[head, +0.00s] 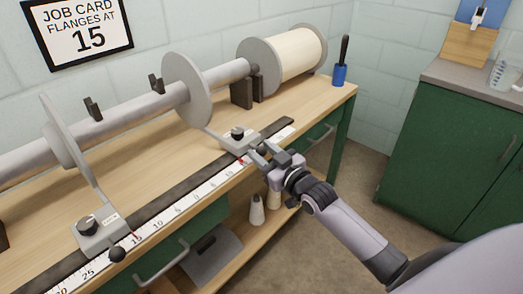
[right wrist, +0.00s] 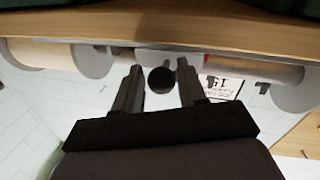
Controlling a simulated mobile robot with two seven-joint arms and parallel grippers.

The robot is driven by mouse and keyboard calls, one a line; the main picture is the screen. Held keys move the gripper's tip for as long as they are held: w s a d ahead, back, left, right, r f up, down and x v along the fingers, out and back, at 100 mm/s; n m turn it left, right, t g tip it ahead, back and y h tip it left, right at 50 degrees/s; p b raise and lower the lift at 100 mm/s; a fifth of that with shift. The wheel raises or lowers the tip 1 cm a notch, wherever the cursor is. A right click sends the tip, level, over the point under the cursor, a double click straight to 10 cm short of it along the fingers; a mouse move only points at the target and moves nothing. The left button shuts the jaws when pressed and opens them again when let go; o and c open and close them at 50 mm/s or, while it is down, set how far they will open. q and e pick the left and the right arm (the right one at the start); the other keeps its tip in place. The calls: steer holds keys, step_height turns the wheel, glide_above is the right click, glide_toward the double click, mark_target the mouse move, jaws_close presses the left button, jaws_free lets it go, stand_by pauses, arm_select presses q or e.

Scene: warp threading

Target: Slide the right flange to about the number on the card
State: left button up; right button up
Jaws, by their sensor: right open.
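The job card (head: 90,30) on the wall reads "FLANGES AT 15". The right flange (head: 187,90) is a grey disc on the bar, and its carriage (head: 236,142) with a black top knob sits on the rail. Its red pointer (head: 242,159) is just right of the right-hand 10; the exact reading is unclear. My right gripper (head: 259,155) is at the carriage's front. In the right wrist view, its open fingers (right wrist: 160,92) stand either side of a black ball knob (right wrist: 161,80), with gaps visible. My left gripper is out of view.
The left flange (head: 62,140) has its carriage (head: 103,236) near the left-hand 15 on the white scale (head: 190,201). A cream roll (head: 294,54) lies at the bench's back right. A blue holder (head: 340,75) stands beyond. A shelf is below.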

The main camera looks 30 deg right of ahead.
steer(key=s+d, duration=0.1)
steer(key=s, duration=0.5)
steer(key=shift+d, duration=0.1)
stand_by(0.4)
steer(key=s+a+f+g+p, duration=0.2)
steer(key=s+f+p, duration=0.1)
steer(key=s, duration=0.4)
steer(key=s+a+f+m+g+p, duration=0.1)
steer(key=s+a+f+g+p, duration=0.1)
steer(key=s, duration=0.6)
steer(key=s+a+f+m+g+h+p, duration=0.1)
steer(key=s+a+f+g+p, duration=0.2)
steer(key=s, duration=0.4)
step_height(320, 180, down, 2)
steer(key=shift+s+p, duration=0.15)
steer(key=shift+p, duration=0.75)
